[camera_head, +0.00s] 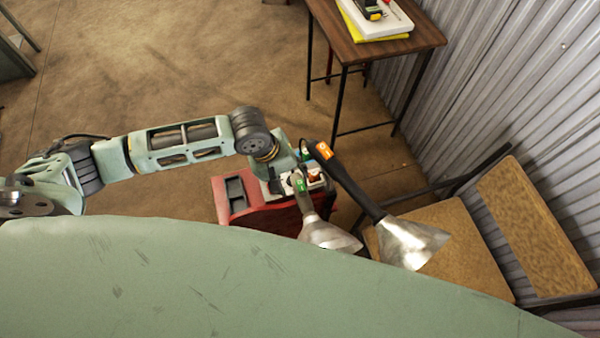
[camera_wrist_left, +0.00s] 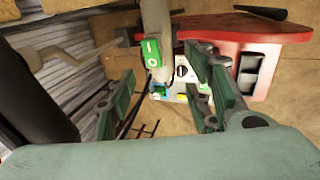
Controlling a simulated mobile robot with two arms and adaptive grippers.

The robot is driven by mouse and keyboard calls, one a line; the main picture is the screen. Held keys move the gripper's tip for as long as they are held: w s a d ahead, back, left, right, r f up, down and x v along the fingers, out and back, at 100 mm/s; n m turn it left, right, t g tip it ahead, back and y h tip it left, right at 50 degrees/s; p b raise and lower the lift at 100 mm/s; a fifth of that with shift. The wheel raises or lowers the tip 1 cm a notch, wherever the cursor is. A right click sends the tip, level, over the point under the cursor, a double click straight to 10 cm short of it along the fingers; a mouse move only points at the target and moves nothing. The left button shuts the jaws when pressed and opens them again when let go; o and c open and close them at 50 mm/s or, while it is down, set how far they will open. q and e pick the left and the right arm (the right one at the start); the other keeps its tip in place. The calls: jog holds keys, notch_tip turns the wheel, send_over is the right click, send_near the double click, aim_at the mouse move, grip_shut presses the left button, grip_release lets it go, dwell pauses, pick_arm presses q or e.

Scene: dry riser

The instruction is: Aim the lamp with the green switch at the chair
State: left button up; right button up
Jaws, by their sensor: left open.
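The lamp with the green switch (camera_head: 301,186) stands on a red unit, its metal shade (camera_head: 328,234) pointing toward the lower right in the head view. Its green switch (camera_wrist_left: 151,50) and pale arm show close in the left wrist view. My left gripper (camera_head: 297,172) is at this lamp's upper part. In the wrist view my left gripper (camera_wrist_left: 161,72) is open, with the lamp arm between its fingers; contact cannot be told. The chair (camera_head: 440,238), with a wooden seat and backrest, stands at right by the wall. My right gripper is not in view.
A second lamp with an orange switch (camera_head: 324,150) and dark arm stands close beside, its shade (camera_head: 411,243) over the chair seat. The red unit (camera_head: 265,217) is below. A wooden table (camera_head: 375,50) stands farther back by the corrugated wall (camera_head: 500,90).

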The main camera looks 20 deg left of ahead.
aim_at(295, 182)
pick_arm(q)
jog(key=x, duration=0.5)
jog(key=shift+s, duration=0.3)
jog(key=shift+w+d+f, duration=0.15)
jog(key=shift+f, duration=0.45)
jog(key=c, duration=0.9)
grip_shut()
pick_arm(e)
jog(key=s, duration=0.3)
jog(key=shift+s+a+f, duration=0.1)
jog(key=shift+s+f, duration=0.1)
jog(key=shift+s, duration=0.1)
